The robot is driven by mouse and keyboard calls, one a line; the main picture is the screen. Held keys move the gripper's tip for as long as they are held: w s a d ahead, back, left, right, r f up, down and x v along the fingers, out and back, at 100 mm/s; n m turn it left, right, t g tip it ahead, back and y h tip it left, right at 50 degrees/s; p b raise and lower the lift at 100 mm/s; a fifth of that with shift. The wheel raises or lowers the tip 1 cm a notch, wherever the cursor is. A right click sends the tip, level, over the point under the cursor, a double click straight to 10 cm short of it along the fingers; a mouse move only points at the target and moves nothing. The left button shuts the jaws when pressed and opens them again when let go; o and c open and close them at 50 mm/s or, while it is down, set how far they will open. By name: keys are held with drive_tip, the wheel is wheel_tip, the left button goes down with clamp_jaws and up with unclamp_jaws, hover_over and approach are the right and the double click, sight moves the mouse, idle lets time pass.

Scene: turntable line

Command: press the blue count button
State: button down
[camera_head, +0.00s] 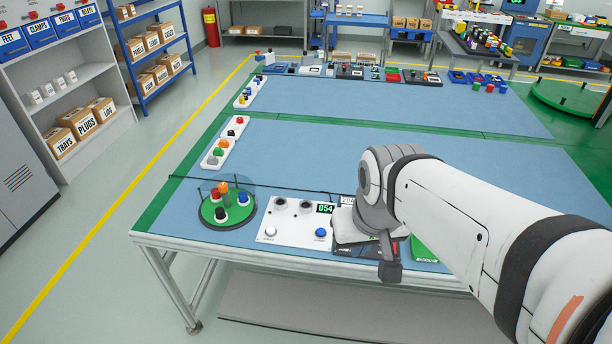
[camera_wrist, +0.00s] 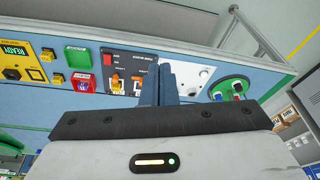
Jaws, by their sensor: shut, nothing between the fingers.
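The blue count button (camera_head: 320,232) sits at the front right of a white panel (camera_head: 283,238), below a display (camera_head: 325,208) reading 054. A white button (camera_head: 270,231) is on the same panel, to its left. My gripper (camera_head: 390,272) is right of the panel, apart from the blue button, by the table's front edge. In the wrist view its two fingers (camera_wrist: 162,68) are together and empty, and the white panel (camera_wrist: 207,70) shows just right of them. I cannot make out the blue button clearly there; the fingers may hide part of the panel.
A green turntable (camera_head: 208,213) with several coloured pegs and a clear guard stands left of the panel. In the wrist view, a black panel (camera_wrist: 130,62) with orange switches, a red-and-green box (camera_wrist: 80,82) and a yellow unit (camera_wrist: 20,60) are left of the fingers.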

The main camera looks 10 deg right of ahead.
drive_tip(key=w+a+f+m+t+y+b, duration=0.1)
drive_tip(key=w+a+f+m+y, duration=0.25)
drive_tip(key=w, duration=0.35)
drive_tip(key=w+a+f+m+t+y, duration=0.1)
drive_tip(key=w+a+f+m+y, duration=0.15)
drive_tip(key=w+a+m, duration=0.35)
drive_tip(key=w+d+f+m+t+h, duration=0.1)
drive_tip(key=w+d+f+m, duration=0.3)
drive_tip(key=w+f+m, duration=0.1)
drive_tip(key=w+d+f+m+t+h+b, duration=0.1)
drive_tip(key=w+d+f+m+t, duration=0.1)
drive_tip(key=w+d+f+m, duration=0.3)
drive_tip(key=w+m, duration=0.2)
drive_tip(key=w, duration=0.2)
drive_tip(key=shift+w+d+f+m+t, duration=0.15)
drive_tip(key=shift+d+f+m+t, duration=0.15)
drive_tip(key=shift+f+m, duration=0.05)
drive_tip(key=b, duration=0.5)
hover_over(323, 233)
wheel_tip(323, 233, down, 7)
drive_tip(key=shift+f, duration=0.1)
drive_tip(key=shift+f+b, duration=0.8)
drive_tip(key=shift+b, duration=0.3)
drive_tip(key=shift+f, duration=0.15)
